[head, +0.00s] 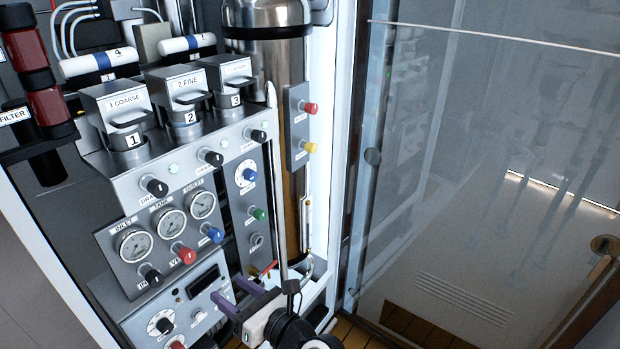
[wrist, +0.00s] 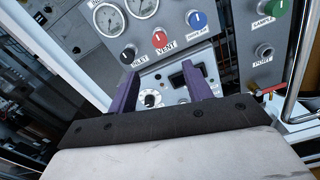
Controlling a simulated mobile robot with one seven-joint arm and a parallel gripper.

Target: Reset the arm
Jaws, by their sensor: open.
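My gripper (head: 227,289) is at the bottom centre of the head view, in front of the lower part of the fill panel (head: 108,250). Its two purple fingers are apart with nothing between them. In the wrist view the open fingers (wrist: 160,74) point at the lower control box (wrist: 170,85), which has a dark display and a white dial (wrist: 151,100). I cannot tell how close the fingertips are to the box. The palm hides part of the lower box.
Gauges (head: 133,245) and red (head: 187,255), blue (head: 215,235) and green (head: 258,213) knobs stick out from the panel. A red-handled valve (head: 269,268) and a thin upright pipe (head: 278,190) are near my gripper. A glass door (head: 470,170) stands on the right.

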